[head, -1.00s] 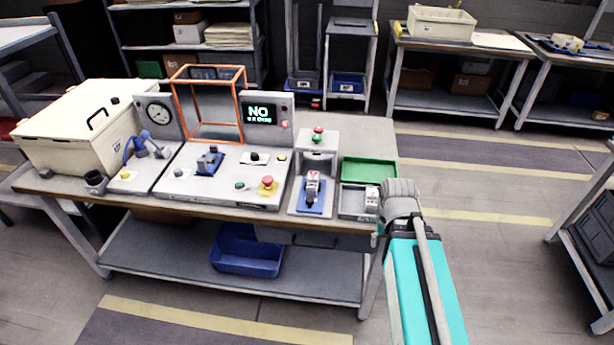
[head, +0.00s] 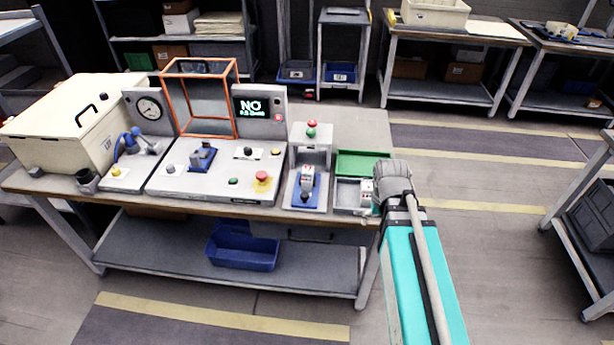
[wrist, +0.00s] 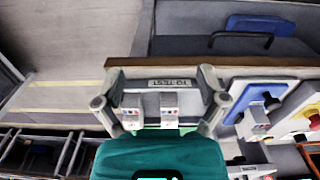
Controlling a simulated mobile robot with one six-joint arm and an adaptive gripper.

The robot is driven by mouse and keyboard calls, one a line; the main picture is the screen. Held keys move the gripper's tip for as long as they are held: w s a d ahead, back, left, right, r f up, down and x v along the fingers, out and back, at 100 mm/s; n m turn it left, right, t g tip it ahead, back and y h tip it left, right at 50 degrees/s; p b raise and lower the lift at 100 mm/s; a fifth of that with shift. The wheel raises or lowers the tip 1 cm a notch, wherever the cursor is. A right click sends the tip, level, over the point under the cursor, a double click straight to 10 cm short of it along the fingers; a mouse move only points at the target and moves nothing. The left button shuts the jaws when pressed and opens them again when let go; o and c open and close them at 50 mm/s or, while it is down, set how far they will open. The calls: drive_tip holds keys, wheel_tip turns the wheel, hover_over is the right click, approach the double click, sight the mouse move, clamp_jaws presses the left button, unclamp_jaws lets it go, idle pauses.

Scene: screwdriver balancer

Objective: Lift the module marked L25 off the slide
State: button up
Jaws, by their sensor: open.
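The slide is a blue carriage (head: 306,196) on a grey station right of the main panel. A small pale module (head: 307,177) stands on it; its marking is too small to read. In the wrist view the blue carriage (wrist: 264,95) and its module (wrist: 258,123) are at the right. My gripper (wrist: 161,78) is open and empty, with fingers spread above the grey tray marked TO TEST (wrist: 172,83), to one side of the slide. Two pale modules, one left (wrist: 131,112) and one right (wrist: 169,110), show between the fingers. My wrist hides part of the tray in the head view.
A green tray (head: 362,163) lies behind the grey tray. A post with red and green buttons (head: 311,130) rises behind the slide. Floor right of the bench is open.

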drive_tip(key=w+a+r+p, duration=0.3)
drive_tip(key=w+a, duration=0.2)
drive_tip(key=w, duration=0.2)
drive_tip(key=w+a+r+p, duration=0.2)
drive_tip(key=w+a+r, duration=0.1)
drive_tip(key=w+a, duration=0.3)
wheel_tip(320, 180, up, 3)
drive_tip(key=t+p, duration=0.1)
drive_tip(key=p, duration=0.2)
hover_over(308, 170)
drive_tip(key=s, duration=0.1)
drive_tip(key=shift+s+a, duration=0.1)
drive_tip(key=shift+s, duration=0.05)
drive_tip(key=shift+f, duration=0.2)
drive_tip(key=f+b, duration=0.5)
drive_tip(key=w+f+b, duration=0.1)
drive_tip(key=f+b, duration=0.2)
drive_tip(key=shift+f, duration=0.15)
drive_tip(key=shift+f+b, duration=0.1)
drive_tip(key=shift+b, duration=0.2)
drive_tip(key=shift+w+f+b, duration=0.15)
drive_tip(key=shift+f+b, duration=2.35)
clamp_jaws()
